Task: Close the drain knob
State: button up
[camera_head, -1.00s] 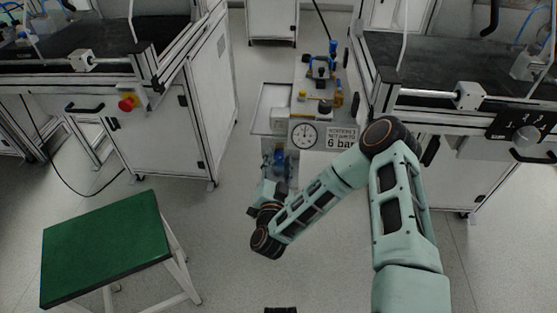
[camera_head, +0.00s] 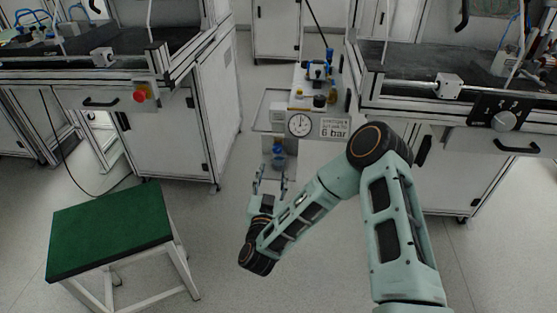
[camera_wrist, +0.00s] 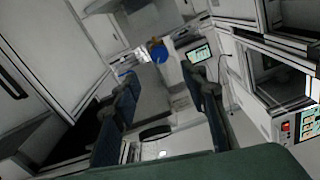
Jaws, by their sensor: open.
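I cannot make out a drain knob for certain. A small blue part (camera_head: 278,158) shows low on the unit below the pressure gauge, and it may be the knob or its bowl. In the wrist view a blue round part (camera_wrist: 159,54) lies ahead, between and beyond the fingers. My gripper (camera_head: 270,178) is open, with its two fingers apart and pointing toward the blue part. It seems short of the part and touches nothing that I can see. The open fingers also show in the wrist view (camera_wrist: 160,82), with nothing between them.
The round pressure gauge (camera_head: 300,124) and a "6 bar" sign (camera_head: 334,128) sit above the blue part. A green-topped stool (camera_head: 108,230) stands at the left. Workbench cabinets (camera_head: 190,130) flank the unit on both sides. Grey floor is free around my gripper.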

aim_at(277, 150)
jog(key=w+b, duration=0.1)
jog(key=w, duration=0.2)
jog(key=w+b, duration=0.1)
jog(key=w, duration=0.5)
jog(key=shift+w+d+f+b, duration=0.1)
jog(key=shift+w+d+b, duration=0.15)
jog(key=shift+b, duration=0.15)
jog(key=shift+w, duration=0.65)
jog(key=shift+c, duration=0.4)
grip_shut()
